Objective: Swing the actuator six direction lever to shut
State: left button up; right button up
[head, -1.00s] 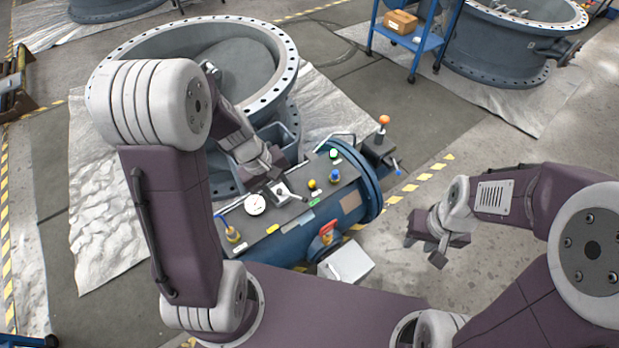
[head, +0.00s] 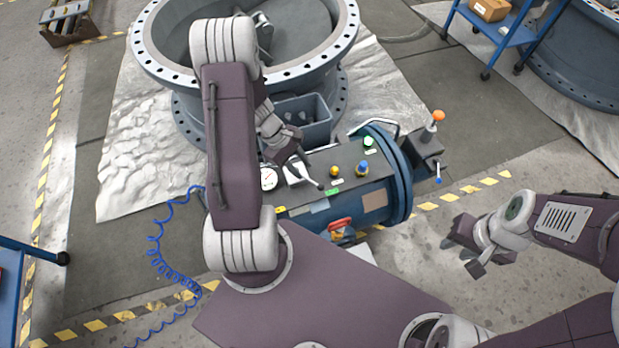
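The actuator is a blue cylinder with a dark top panel (head: 347,156). On the panel, a lever with a dark knob (head: 320,186) stands at a pale plate (head: 296,172), beside a white round gauge (head: 268,179). My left gripper (head: 293,153) is just above the panel, close to the lever's far end. Its fingers are small and partly merge with the lever, so I cannot tell whether they touch it or are open. My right gripper (head: 466,252) is to the right over bare floor, with its fingers apart and empty.
The panel also carries a yellow knob (head: 334,170), a blue knob (head: 362,168) and a green button (head: 368,141). A red-orange handle (head: 340,224) is on the near side. A large flanged valve ring (head: 345,45) stands behind. An orange-knobbed lever (head: 438,116) is at the right end.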

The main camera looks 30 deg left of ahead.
aim_at(308, 180)
pick_arm(q)
jog(key=b+x, duration=0.1)
jog(key=x, duration=0.4)
jog(key=shift+s+f, duration=0.15)
jog(key=shift+f, duration=0.05)
jog(key=shift+d+f+b, duration=0.15)
jog(key=shift+f+b, duration=0.2)
grip_shut()
jog(key=shift+r, duration=0.1)
dwell(0.7)
